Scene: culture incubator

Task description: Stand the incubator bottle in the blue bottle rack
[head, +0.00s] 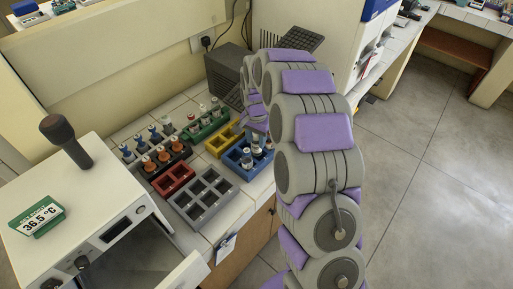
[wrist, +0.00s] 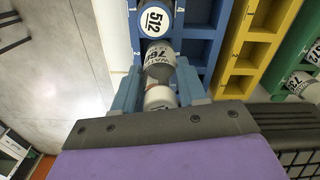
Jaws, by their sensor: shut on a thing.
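My gripper (wrist: 158,78) is shut on a pale bottle (wrist: 160,97) between its two blue-grey fingers. A printed grey-and-white bottle part (wrist: 159,58) shows just beyond it at the fingertips; I cannot tell whether it belongs to the same bottle. The blue bottle rack (wrist: 205,22) lies under and beyond the fingers. A bottle with a round 512 label (wrist: 153,20) stands in it. Whether the held bottle's base touches the rack is hidden.
A yellow rack (head: 222,142), a green rack with bottles (head: 206,125), a red rack (head: 173,180) and a grey rack (head: 202,198) crowd the counter. Orange-capped bottles (head: 164,155) stand left. The white incubator (head: 85,200) is front left. Open floor lies right.

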